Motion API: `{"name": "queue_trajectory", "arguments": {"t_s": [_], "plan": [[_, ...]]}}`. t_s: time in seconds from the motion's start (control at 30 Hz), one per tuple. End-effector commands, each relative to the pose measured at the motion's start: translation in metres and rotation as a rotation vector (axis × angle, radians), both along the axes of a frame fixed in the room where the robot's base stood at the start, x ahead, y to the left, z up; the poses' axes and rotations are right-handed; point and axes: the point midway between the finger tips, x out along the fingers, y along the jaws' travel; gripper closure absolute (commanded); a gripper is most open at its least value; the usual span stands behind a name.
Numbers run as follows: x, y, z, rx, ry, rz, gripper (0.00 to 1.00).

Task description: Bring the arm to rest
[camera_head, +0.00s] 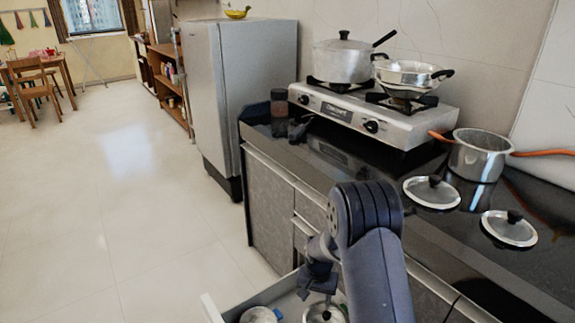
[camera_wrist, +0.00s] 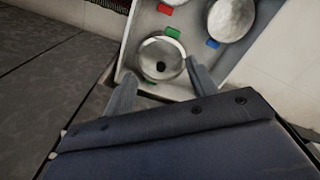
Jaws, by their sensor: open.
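My arm (camera_head: 368,235) reaches out beside the counter and bends down over an open drawer (camera_head: 211,308). My gripper (camera_head: 320,285) points down at the drawer and is partly hidden by its own links in the head view. In the wrist view my gripper (camera_wrist: 162,82) has its two fingers spread apart, with nothing held between them. A round metal lid or pan with a dark knob (camera_wrist: 148,48) lies in the drawer just beyond the fingertips. I cannot tell the exact gap between them.
The drawer also holds another round metal piece (camera_wrist: 232,16) and small red, green and blue blocks. Two lids (camera_head: 431,193) (camera_head: 509,229) and a pot (camera_head: 478,157) stand on the black counter, near the stove (camera_head: 350,113). A fridge (camera_head: 235,95) stands behind. Floor at left is clear.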

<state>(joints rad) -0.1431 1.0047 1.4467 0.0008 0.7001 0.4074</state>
Motion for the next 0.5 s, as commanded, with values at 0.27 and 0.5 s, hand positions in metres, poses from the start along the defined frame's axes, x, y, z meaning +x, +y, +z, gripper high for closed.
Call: {"name": "queue_trajectory", "arguments": {"t_s": [0.27, 0.5], "plan": [[0.005, 0.009, -0.043, 0.0, 0.001, -0.028, 0.45], [0.008, 0.017, -0.075, 0.0, 0.0, -0.054, 0.45]]}}
